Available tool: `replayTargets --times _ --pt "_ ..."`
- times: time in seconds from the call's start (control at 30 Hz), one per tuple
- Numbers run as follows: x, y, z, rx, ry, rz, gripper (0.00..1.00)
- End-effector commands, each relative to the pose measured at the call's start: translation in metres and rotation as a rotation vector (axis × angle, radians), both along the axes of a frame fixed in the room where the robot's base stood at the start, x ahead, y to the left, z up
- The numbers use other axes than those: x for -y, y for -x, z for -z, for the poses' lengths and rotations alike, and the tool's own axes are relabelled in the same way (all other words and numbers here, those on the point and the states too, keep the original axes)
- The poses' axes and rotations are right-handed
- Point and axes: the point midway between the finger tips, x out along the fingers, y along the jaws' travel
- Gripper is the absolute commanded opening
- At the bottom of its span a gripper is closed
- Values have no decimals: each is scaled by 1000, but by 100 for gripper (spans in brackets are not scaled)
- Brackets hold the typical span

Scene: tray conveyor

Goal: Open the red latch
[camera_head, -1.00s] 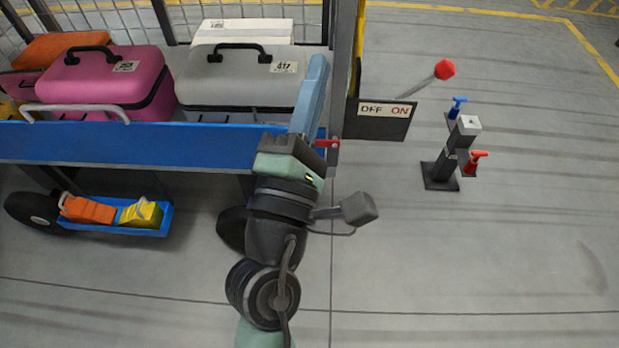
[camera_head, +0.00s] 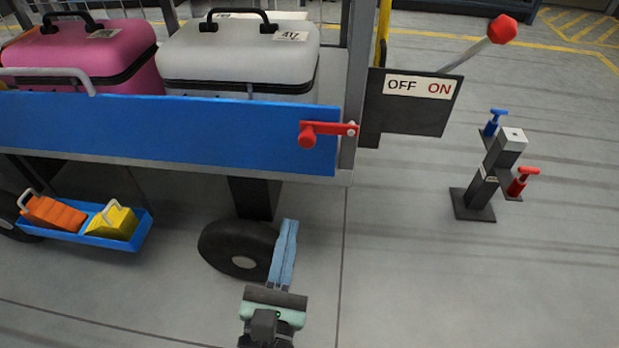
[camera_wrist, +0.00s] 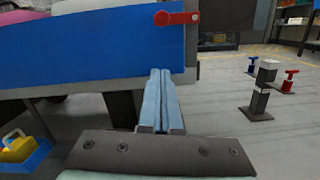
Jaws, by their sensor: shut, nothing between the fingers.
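The red latch (camera_head: 328,131) is a bar with a round knob at its left end. It lies level across the right end of the cart's blue side panel (camera_head: 180,137) and reaches the grey corner post. The latch also shows at the top of the wrist view (camera_wrist: 177,18). My gripper (camera_head: 289,225) has its light-blue fingers pressed together with nothing between them. It is below the panel, lower and a little left of the latch, and apart from it. In the wrist view the fingertips (camera_wrist: 161,72) point up just below the latch, overlapping the panel's lower edge.
Pink (camera_head: 85,50) and grey (camera_head: 238,55) suitcases sit on the cart. A blue tray (camera_head: 140,229) is low at left. An OFF/ON lever box (camera_head: 415,115) is right of the post. A stand (camera_head: 483,185) with blue and red handles is on the open floor.

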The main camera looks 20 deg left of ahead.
Motion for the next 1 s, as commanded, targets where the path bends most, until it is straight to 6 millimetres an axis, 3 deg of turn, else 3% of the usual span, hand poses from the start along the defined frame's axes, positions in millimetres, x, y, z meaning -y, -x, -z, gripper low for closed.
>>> replayTargets --times 0.1,0.57,1.0 --pt "-2 2 7 -2 22 -4 0" --pt "-3 -5 3 0 18 -3 0" --pt "-21 -73 -6 1 18 -3 0"
